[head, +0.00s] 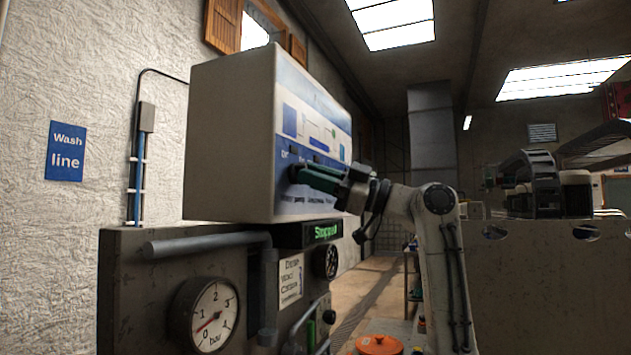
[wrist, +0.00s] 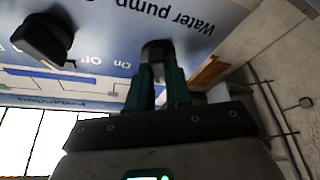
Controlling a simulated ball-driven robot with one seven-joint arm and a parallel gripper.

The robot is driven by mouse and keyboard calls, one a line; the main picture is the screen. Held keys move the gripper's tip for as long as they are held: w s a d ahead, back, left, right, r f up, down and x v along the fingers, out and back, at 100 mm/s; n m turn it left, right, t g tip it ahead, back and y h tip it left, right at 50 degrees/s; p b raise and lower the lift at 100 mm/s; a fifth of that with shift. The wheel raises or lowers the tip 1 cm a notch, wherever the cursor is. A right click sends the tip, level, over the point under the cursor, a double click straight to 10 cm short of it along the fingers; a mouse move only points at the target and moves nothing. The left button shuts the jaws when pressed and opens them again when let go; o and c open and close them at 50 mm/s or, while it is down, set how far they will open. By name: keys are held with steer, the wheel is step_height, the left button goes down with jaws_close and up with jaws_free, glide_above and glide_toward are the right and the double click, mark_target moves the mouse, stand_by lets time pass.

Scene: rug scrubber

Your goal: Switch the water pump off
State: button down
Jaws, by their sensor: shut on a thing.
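The control panel (head: 312,125) is a pale box with a blue and white face. In the wrist view its face is upside down, with the "Water pump" label (wrist: 172,15) beside a black knob (wrist: 157,48). My gripper (wrist: 158,78) has its green fingers on either side of this knob and is shut on it. In the head view my gripper (head: 306,176) reaches the panel's lower face from the right, and the knob is mostly hidden by the fingers. A second black knob (wrist: 45,38) stands apart from my gripper.
A display (head: 326,232) under the panel reads "Stopped" in green. A pressure gauge (head: 207,315) has its red needle near 0. Pipes (head: 205,245) run across the grey cabinet. An orange lidded pot (head: 379,345) is low at the front. Open floor lies behind my arm.

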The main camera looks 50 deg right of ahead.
stand_by(0.4)
steer(key=c, duration=1)
jaws_free()
steer(key=shift+c, duration=0.2)
steer(key=b+v, duration=0.1)
steer(key=v, duration=0.9)
steer(key=shift+s+d+f+b, duration=0.2)
steer(key=shift+s+b, duration=0.1)
steer(key=shift+b, duration=0.05)
steer(key=b+v, duration=0.3)
steer(key=v, duration=0.6)
